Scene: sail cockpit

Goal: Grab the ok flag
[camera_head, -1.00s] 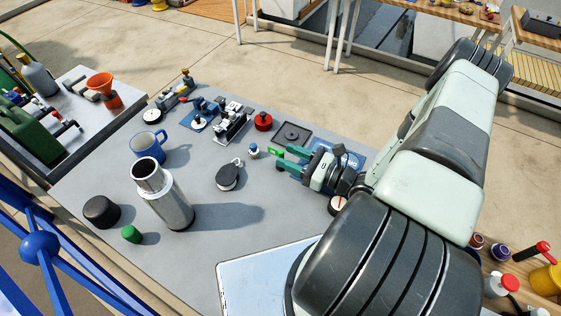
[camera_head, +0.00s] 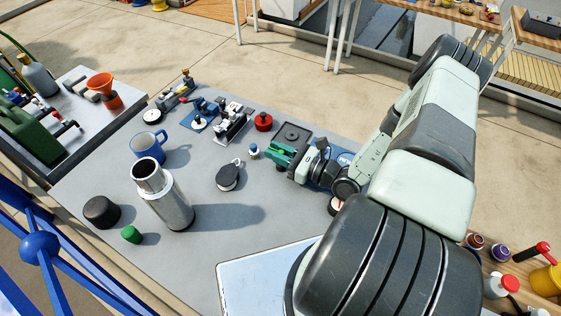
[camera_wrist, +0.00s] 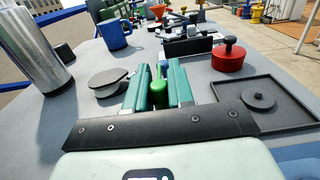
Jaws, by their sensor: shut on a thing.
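My gripper (camera_head: 278,154) has green fingers and reaches low over the grey table, just left of a dark square tray. In the wrist view the fingers (camera_wrist: 158,78) are closed around a small bright green piece, which I take to be the ok flag (camera_wrist: 158,85). It has a rounded green end toward me and a thin part between the fingers. The rest of it is hidden by the fingers. In the head view the fingers cover it. I cannot tell whether it still touches the table.
Near the fingers are a small blue-and-white piece (camera_head: 254,151), a round black-and-white case (camera_head: 228,176), the tray (camera_head: 304,130) and a red round tin (camera_head: 263,121). A blue mug (camera_head: 147,147) and a tall steel flask (camera_head: 171,204) stand left. Bare table lies in front.

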